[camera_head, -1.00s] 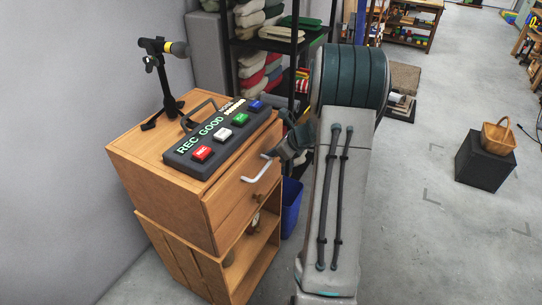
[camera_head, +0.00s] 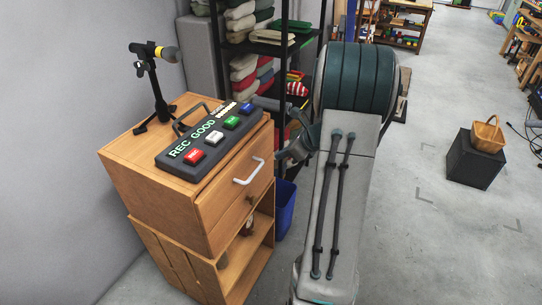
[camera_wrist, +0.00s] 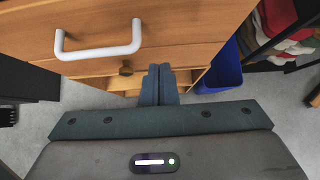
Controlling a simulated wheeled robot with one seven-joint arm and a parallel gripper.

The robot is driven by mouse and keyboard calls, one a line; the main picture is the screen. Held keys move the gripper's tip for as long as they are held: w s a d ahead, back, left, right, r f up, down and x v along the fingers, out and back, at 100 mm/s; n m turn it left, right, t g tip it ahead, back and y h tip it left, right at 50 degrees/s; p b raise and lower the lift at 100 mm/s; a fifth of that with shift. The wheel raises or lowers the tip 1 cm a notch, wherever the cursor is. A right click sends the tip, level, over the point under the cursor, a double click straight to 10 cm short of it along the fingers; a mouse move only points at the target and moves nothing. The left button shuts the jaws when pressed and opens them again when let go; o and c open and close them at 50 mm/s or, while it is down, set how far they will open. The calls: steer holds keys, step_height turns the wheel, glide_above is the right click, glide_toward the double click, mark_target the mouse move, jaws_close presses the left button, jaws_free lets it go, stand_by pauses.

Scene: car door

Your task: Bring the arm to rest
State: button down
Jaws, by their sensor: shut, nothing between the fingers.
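My gripper (camera_wrist: 159,78) shows in the wrist view with its two fingers together and nothing between them. It points at the front of the wooden cabinet, just below and right of the white drawer handle (camera_wrist: 98,50), apart from it. In the head view my gripper (camera_head: 284,154) is partly hidden by my arm and stands right of the wooden cabinet (camera_head: 150,170). The white handle (camera_head: 249,172) is on the drawer front, left of my gripper. The drawer looks shut.
A button box (camera_head: 210,138) and a microphone on a stand (camera_head: 155,85) are on the cabinet top. A blue bin (camera_head: 286,208) stands right of the cabinet. A black shelf (camera_head: 275,45) is behind. A black box with a basket (camera_head: 476,158) stands right on open floor.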

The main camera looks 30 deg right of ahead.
steer(key=v, duration=0.6)
steer(key=s+a+r+n+g+p, duration=0.2)
steer(key=s+a+r+n, duration=0.15)
steer(key=a+n, duration=0.35)
steer(key=s+a+r+n+g+p, duration=0.2)
steer(key=a+r+n, duration=0.25)
steer(key=a, duration=0.45)
steer(key=s+a+r+n+h+p, duration=0.1)
steer(key=s+a+n, duration=0.3)
steer(key=n, duration=0.5)
steer(key=s+a+r+n+h+p, duration=0.2)
steer(key=s+a+r+n+h, duration=0.2)
steer(key=s+n, duration=0.4)
steer(key=shift+s+a+n+g, duration=0.4)
steer(key=shift+s+a, duration=0.25)
steer(key=shift+a, duration=0.15)
